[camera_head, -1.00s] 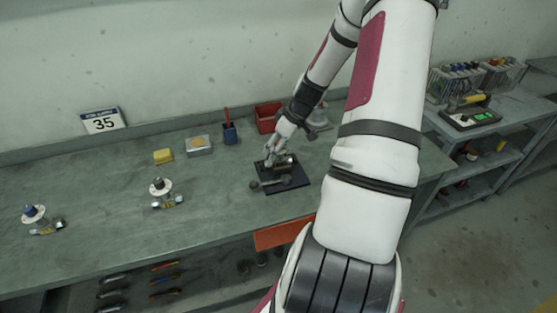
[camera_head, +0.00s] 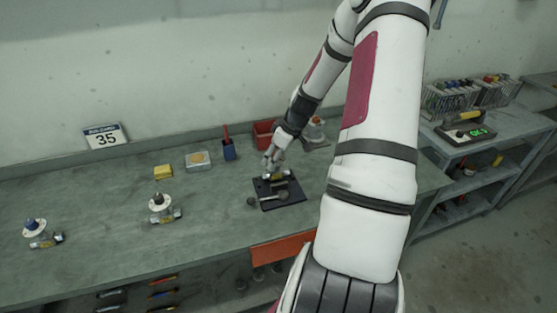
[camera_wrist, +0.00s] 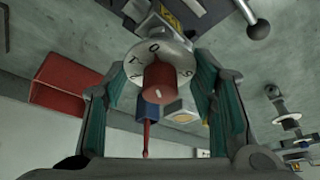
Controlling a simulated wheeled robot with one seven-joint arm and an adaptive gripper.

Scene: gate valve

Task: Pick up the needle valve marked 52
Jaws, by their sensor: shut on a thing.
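My gripper (camera_wrist: 165,100) is shut on a valve with a red knob (camera_wrist: 160,82) and a white lettered dial (camera_wrist: 152,55). The knob and dial sit between the two teal finger pads in the wrist view. The valve's grey body with a yellow label (camera_wrist: 168,18) shows beyond the dial. No number 52 is legible on it. I cannot tell whether the valve still touches the mat.
Two other valves stand left, with a dark knob (camera_head: 159,203) and a blue knob (camera_head: 34,229).

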